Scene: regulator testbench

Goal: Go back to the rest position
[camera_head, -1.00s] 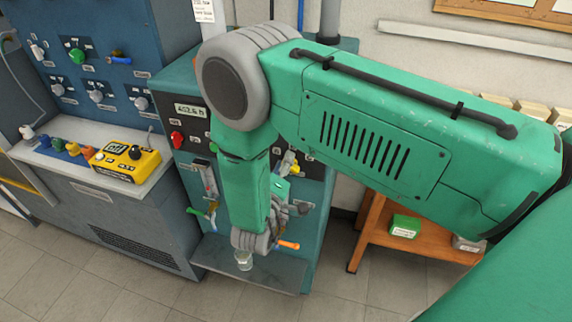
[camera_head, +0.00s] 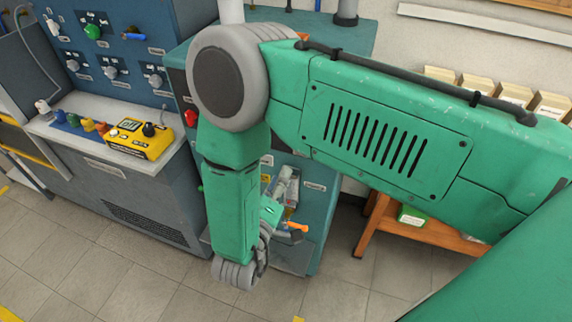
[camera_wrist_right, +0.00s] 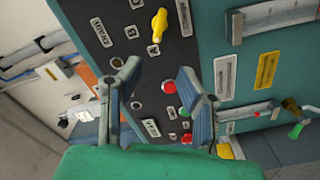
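My right arm comes in from the right in the head view, and its green forearm (camera_head: 232,205) hangs down in front of the teal testbench (camera_head: 313,210). The forearm largely hides my right gripper there. In the right wrist view my right gripper (camera_wrist_right: 158,76) is open, with two grey fingers well apart and nothing between them. Beyond the fingers is the bench's dark panel (camera_wrist_right: 135,45) with a yellow knob (camera_wrist_right: 158,25) and a red button (camera_wrist_right: 168,86). The fingers look apart from the panel. My left gripper is not in view.
A blue console (camera_head: 115,50) stands at the left, with a yellow instrument (camera_head: 140,138) on its white ledge. A wooden shelf unit (camera_head: 440,235) holding a green box (camera_head: 411,215) stands behind my arm at the right. The tiled floor (camera_head: 130,275) in front is clear.

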